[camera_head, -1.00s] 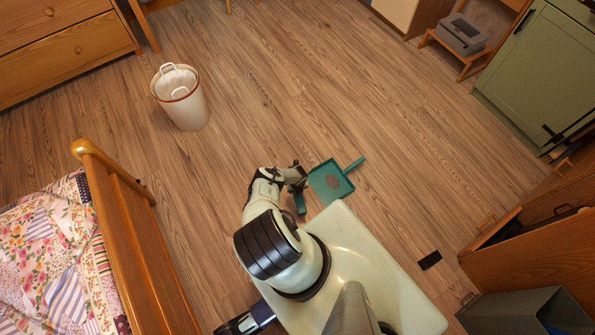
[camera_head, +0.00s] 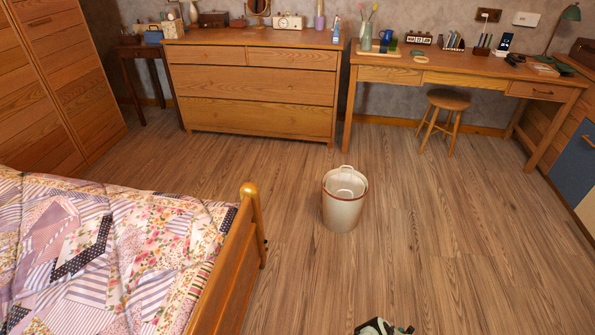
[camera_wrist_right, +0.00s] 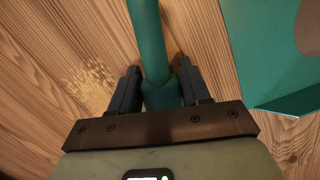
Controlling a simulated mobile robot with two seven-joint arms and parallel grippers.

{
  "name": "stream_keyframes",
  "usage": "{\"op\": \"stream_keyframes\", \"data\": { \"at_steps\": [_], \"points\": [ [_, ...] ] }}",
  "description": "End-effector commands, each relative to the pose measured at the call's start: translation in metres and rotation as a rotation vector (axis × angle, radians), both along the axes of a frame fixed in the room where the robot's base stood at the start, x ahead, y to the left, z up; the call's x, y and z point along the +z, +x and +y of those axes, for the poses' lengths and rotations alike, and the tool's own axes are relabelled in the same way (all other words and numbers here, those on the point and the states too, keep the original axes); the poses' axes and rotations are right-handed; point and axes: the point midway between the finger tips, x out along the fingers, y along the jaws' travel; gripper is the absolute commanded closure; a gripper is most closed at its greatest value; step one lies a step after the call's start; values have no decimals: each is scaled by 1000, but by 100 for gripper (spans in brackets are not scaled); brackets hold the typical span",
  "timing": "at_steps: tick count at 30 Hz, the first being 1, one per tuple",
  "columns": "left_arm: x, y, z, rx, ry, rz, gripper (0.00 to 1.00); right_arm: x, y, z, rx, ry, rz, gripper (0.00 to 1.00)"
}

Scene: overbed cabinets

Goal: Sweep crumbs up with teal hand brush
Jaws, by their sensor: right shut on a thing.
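In the right wrist view, my right gripper (camera_wrist_right: 158,78) is shut on the teal hand brush (camera_wrist_right: 150,40). The brush's handle runs up between the fingers and out of the top of the view; its bristles cannot be made out. Pale crumbs (camera_wrist_right: 90,86) lie on the wood floor to the left of the gripper. The teal dustpan (camera_wrist_right: 268,50) is at the right, apart from the gripper and partly cut off, with a brown patch on it. In the head view only a bit of my arm shows at the bottom edge. My left gripper is out of view.
In the head view, a white bin (camera_head: 343,210) with a reddish rim stands on open floor. The bed's wooden footboard (camera_head: 232,262) is at lower left. A dresser (camera_head: 262,92), desk (camera_head: 430,76) and stool (camera_head: 447,100) line the back. Floor around the bin is clear.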

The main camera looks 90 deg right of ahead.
Motion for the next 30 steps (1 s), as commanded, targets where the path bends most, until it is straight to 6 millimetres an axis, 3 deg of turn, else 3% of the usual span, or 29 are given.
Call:
{"op": "stream_keyframes", "data": {
  "at_steps": [2,9,17,22,26,30],
  "points": [
    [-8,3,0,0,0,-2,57,-9,2,0,0,-1,-3,78],
    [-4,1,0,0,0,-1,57,-7,26,-3,1,0,-2,82],
    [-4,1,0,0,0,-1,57,-8,27,-3,1,0,-3,82],
    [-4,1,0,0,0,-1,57,-8,21,-2,0,0,-1,82],
    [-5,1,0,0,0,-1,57,-6,4,0,0,-1,0,82],
    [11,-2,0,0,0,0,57,11,-1,0,1,1,-1,82]
  ]
}}
